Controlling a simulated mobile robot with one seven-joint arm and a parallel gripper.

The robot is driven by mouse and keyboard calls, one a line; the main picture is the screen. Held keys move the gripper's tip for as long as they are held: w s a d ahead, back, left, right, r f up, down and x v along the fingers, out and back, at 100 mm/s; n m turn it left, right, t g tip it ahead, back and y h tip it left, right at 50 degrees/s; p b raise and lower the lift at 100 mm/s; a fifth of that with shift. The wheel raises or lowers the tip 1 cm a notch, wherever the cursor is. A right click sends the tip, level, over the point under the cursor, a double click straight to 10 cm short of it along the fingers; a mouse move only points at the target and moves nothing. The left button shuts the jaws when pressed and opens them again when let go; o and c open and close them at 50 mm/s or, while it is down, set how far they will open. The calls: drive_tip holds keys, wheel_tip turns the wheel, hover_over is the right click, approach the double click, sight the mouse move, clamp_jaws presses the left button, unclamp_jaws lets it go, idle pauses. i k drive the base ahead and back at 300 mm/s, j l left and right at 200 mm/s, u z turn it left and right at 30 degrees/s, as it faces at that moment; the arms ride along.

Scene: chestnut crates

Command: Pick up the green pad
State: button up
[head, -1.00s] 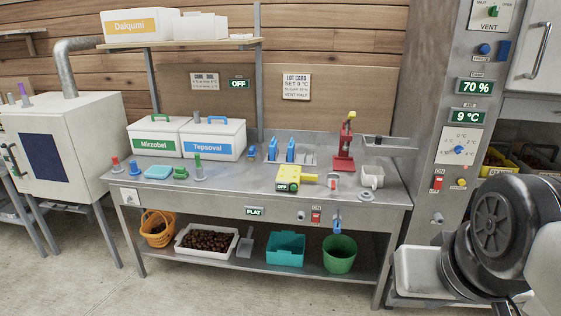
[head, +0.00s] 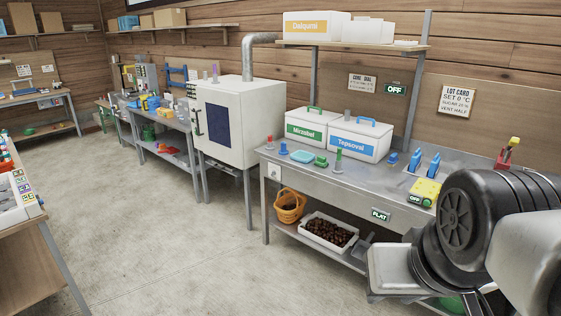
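No thing that I can surely call the green pad stands out. A small, low green piece (head: 321,161) lies on the steel bench (head: 362,181), between a flat light-blue pad (head: 301,156) and an upright green peg (head: 339,154). It is too small to tell whether it is a pad. On the lower shelf of the far left table there is another flat green patch (head: 29,132), also too small to identify. My arm fills the lower right and hides the bench's right part. My gripper does not show.
A white cabinet (head: 238,122) stands left of the bench. Two lidded bins, Mirzobel (head: 306,131) and Topsoval (head: 352,145), stand at the bench's back. Below are an orange basket (head: 290,206) and a white crate of chestnuts (head: 313,229). A side table's edge (head: 38,210) is at left. Floor between is clear.

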sight(321, 161)
drive_tip(key=u, duration=0.1)
drive_tip(key=i+j+z, duration=0.25)
drive_tip(key=i+j, duration=0.3)
drive_tip(key=i, duration=0.7)
drive_tip(key=i+j+z, duration=0.25)
drive_tip(key=i+j, duration=0.6)
drive_tip(key=i, duration=0.35)
drive_tip(key=i+j+z, duration=0.3)
drive_tip(key=i+j, duration=0.75)
drive_tip(key=i, duration=0.1)
